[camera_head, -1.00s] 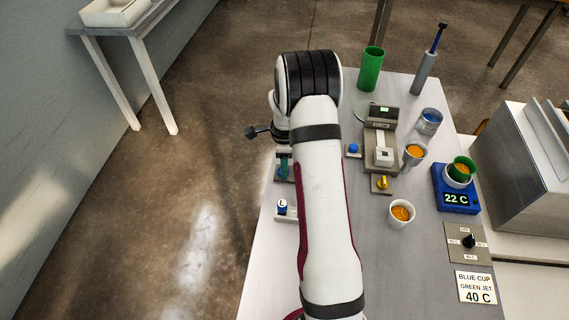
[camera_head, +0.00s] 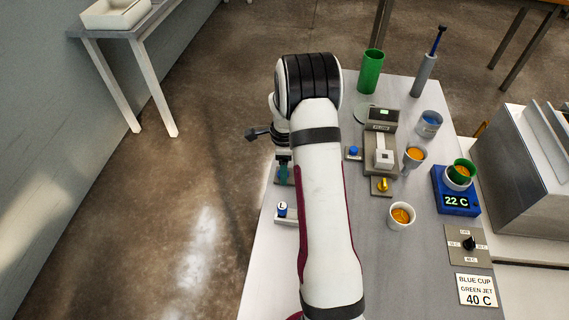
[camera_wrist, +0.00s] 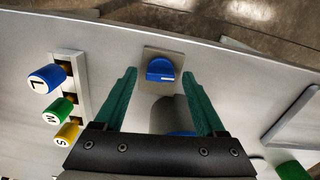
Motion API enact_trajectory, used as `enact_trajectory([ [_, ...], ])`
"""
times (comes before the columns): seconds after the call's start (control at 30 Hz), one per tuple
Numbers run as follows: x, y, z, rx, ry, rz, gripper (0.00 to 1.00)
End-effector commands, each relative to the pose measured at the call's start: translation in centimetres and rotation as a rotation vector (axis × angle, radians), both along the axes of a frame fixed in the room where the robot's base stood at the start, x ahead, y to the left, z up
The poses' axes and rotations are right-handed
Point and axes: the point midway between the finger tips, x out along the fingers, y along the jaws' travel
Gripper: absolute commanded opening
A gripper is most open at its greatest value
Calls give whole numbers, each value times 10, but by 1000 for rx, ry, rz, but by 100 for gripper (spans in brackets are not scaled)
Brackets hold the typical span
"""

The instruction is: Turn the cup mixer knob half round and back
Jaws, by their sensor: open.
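A blue knob (camera_wrist: 161,70) with a rounded top sits on a small grey plate (camera_wrist: 150,53) in the wrist view. I take it to be the cup mixer knob. My gripper (camera_wrist: 159,76) is open, with one teal finger on each side of the knob and a gap on both sides. A grey round body with some blue at its lower end shows between the fingers, partly hidden by the gripper's palm. In the head view the teal fingers (camera_head: 284,168) show over a small plate at the bench's left edge, and my arm hides much around them.
A rack (camera_wrist: 72,68) of blue L, green M and yellow S pieces stands left of the fingers in the wrist view. In the head view, a yellow knob (camera_head: 383,185), an orange-filled cup (camera_head: 401,216) and a blue 22 C unit (camera_head: 456,201) stand right of my arm.

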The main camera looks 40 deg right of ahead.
Motion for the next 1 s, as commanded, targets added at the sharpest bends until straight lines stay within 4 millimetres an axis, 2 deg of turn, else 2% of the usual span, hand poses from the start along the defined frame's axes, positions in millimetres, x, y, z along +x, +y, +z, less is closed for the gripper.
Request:
enact_trajectory([
  [0.17,1,-1,22,-3,-3,1,72],
  [0.4,1,-1,98,-4,-6,0,72],
  [0.6,0,0,144,-1,-2,0,72],
  [0.73,0,0,156,0,-1,0,72],
  [1.0,0,0,158,0,0,0,72],
])
